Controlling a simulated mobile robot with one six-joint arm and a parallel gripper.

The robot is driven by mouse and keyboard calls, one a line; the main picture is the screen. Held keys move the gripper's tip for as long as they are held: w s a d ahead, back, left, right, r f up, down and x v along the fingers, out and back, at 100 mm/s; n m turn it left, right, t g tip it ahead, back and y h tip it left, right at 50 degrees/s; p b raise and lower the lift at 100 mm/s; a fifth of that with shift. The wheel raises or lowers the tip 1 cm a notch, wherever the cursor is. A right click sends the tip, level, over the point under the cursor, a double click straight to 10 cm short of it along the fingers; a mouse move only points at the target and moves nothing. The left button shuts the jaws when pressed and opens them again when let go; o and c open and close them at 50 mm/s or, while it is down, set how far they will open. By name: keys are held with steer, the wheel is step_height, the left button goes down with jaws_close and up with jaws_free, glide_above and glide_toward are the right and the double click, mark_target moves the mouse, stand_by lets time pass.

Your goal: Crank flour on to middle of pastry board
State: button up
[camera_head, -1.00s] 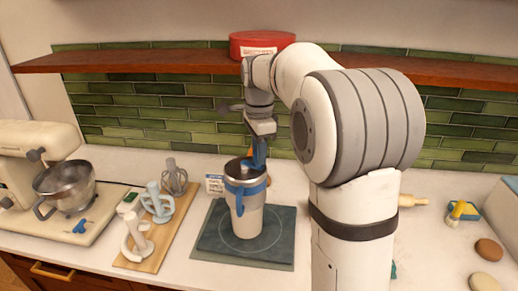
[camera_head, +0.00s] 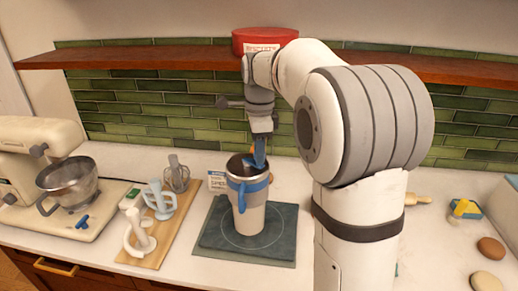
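The pastry board (camera_head: 213,237) is a dark grey-green square with a faint circle on it, on the white counter. A cream canister (camera_head: 249,218) with a blue band and a side handle, probably the flour sifter, stands upright on the board near its middle. My gripper (camera_head: 259,150) points down just over the canister's rim. A blue piece shows at its tip above the canister's dark open top; I cannot tell whether it is the fingers or a crank. Whether they touch is unclear, and no flour is visible.
At the left are a stand mixer (camera_head: 25,150) with a metal bowl and a wooden board (camera_head: 159,257) with several whisk-like attachments. A red tin (camera_head: 262,40) sits on the shelf above.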

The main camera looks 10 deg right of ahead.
steer(key=o, duration=0.4)
steer(key=shift+r+b, duration=0.3)
steer(key=shift+r, duration=3.6)
